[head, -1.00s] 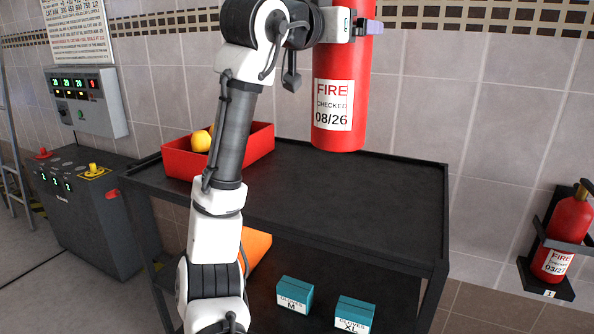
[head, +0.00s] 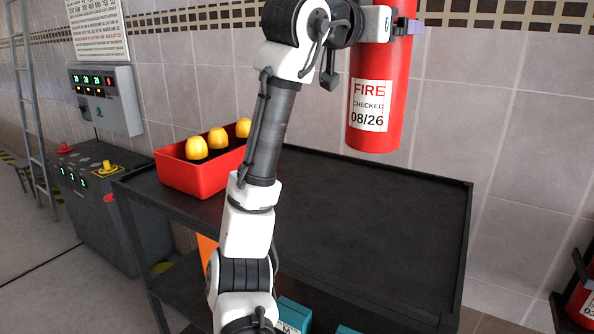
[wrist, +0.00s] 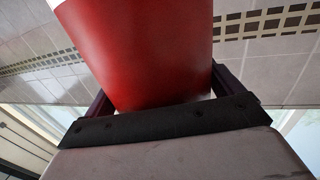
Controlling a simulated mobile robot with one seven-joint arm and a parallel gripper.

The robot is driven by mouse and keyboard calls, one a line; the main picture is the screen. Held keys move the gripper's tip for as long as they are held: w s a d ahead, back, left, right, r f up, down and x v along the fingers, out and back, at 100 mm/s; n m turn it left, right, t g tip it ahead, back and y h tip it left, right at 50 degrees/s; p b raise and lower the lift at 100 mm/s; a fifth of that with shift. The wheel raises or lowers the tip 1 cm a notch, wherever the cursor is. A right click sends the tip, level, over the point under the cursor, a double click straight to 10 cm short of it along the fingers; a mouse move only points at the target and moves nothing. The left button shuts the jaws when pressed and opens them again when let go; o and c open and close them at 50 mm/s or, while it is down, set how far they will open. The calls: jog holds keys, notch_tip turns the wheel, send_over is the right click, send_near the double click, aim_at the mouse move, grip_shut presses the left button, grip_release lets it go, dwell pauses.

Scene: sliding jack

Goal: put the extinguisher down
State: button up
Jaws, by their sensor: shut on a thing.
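A red extinguisher (head: 378,95) hangs upright in the head view, with a white label reading "FIRE CHECKED 08/26". My gripper (head: 408,27) is shut on its body near the top of the picture. The extinguisher's upper end is out of view. Its bottom appears above the black cart top (head: 400,215), against the tiled wall, and looks clear of the surface. In the wrist view the red body (wrist: 140,50) fills the space between the two dark fingers.
A red bin (head: 205,175) with several yellow-topped items stands on the cart's left end. The rest of the raised-rim top looks bare. Teal boxes (head: 293,315) lie on the lower shelf. Another extinguisher (head: 582,300) is at the right edge. A control cabinet (head: 110,190) stands left.

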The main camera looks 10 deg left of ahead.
jog(key=shift+r, duration=0.3)
jog(key=shift+f, duration=0.1)
notch_tip(320, 180, down, 20)
jog(key=p, duration=0.2)
jog(key=shift+p, duration=0.3)
dwell(0.5)
jog(key=o, duration=1.7)
jog(key=shift+f, duration=0.25)
jog(key=shift+c, duration=0.2)
jog(key=shift+o, duration=0.4)
jog(key=shift+r, duration=0.1)
jog(key=b+v, duration=0.4)
jog(key=v, duration=0.8)
